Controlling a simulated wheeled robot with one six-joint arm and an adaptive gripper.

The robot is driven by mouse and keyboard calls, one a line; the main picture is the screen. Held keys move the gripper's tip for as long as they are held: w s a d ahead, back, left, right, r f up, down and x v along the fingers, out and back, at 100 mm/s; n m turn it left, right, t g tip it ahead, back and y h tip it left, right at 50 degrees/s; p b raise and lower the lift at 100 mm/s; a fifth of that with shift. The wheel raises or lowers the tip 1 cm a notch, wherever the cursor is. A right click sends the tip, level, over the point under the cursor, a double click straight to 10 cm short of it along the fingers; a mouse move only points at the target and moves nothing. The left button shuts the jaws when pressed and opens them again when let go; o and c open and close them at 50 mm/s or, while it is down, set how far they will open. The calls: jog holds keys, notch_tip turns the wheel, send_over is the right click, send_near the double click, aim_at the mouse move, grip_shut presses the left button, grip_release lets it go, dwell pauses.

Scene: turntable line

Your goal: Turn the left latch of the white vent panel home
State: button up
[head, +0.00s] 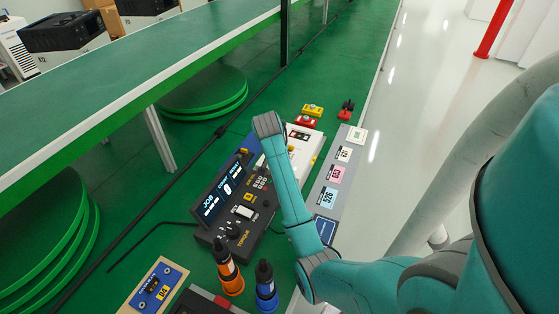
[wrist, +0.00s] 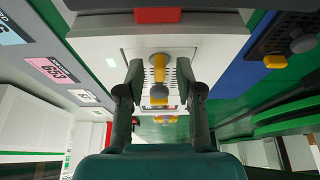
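The white vent panel (head: 310,140) lies on the green table, partly hidden behind my arm in the head view. In the wrist view the white panel (wrist: 118,62) has a dark slotted grille in its middle. One yellow latch (wrist: 159,70) with a grey end shows between my fingers. Which is the left latch I cannot tell. My gripper (wrist: 160,72) is open, its fingers apart on either side of the first latch. Contact cannot be made out. The head view hides my gripper.
A dark control box (head: 237,200) with a screen stands left of the panel. Orange (head: 229,272) and blue (head: 266,287) bottle-like tools stand in front. A grey strip with coloured labels (head: 331,185) lies right. Red and yellow blocks (head: 311,110) sit behind the panel.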

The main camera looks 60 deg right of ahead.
aim_at(267, 188)
jog(key=shift+a+r, duration=0.2)
jog(key=shift+r, duration=0.35)
jog(key=a, duration=0.4)
jog(key=s+a, duration=0.1)
jog(key=a, duration=0.7)
jog(key=shift+s, duration=0.2)
